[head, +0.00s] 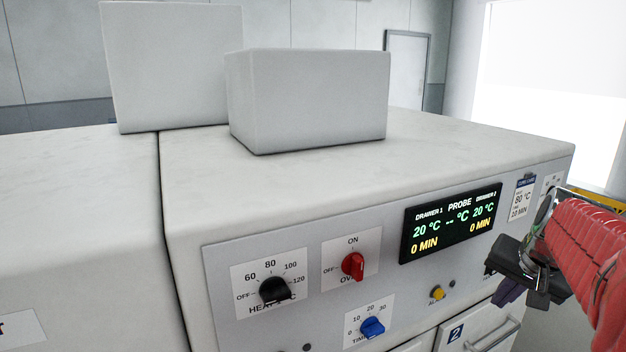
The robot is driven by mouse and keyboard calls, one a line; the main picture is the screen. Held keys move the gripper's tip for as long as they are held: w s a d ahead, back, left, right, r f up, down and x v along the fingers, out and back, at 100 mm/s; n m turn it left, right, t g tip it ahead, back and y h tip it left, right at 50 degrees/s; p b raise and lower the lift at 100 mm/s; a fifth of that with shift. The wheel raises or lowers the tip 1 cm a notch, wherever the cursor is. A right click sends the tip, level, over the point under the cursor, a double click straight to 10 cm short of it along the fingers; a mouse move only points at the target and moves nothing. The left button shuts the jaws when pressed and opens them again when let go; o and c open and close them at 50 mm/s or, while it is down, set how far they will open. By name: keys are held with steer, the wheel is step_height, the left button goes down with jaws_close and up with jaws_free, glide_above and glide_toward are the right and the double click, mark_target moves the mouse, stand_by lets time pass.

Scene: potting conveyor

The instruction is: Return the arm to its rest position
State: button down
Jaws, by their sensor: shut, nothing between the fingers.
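My gripper (520,272) is at the right side of the head view, at the end of my red-sleeved arm, in front of the right part of a white machine's front panel (335,215). Its dark fingers are shut, with nothing seen held. It covers part of the panel and its labels. I cannot tell whether it touches the panel.
The panel carries a black dial (274,290), a red switch (352,265), a blue timer knob (372,327), a yellow button (437,293) and a lit display (451,223). Drawer 2's handle (497,335) sticks out below. Two white boxes (310,100) (172,65) stand on top.

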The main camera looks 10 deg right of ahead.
steer(key=s+a+f+n, duration=0.1)
steer(key=s+a+n, duration=0.2)
steer(key=a, duration=0.6)
steer(key=s+a+f+n+y, duration=0.1)
steer(key=s+a+f+n, duration=0.1)
steer(key=a, duration=0.8)
steer(key=s+a+f+n+y, duration=0.1)
steer(key=s+a+n, duration=0.4)
steer(key=a, duration=0.5)
steer(key=shift+s+a+f, duration=0.25)
steer(key=shift+s+f, duration=0.25)
steer(key=shift+f, duration=0.2)
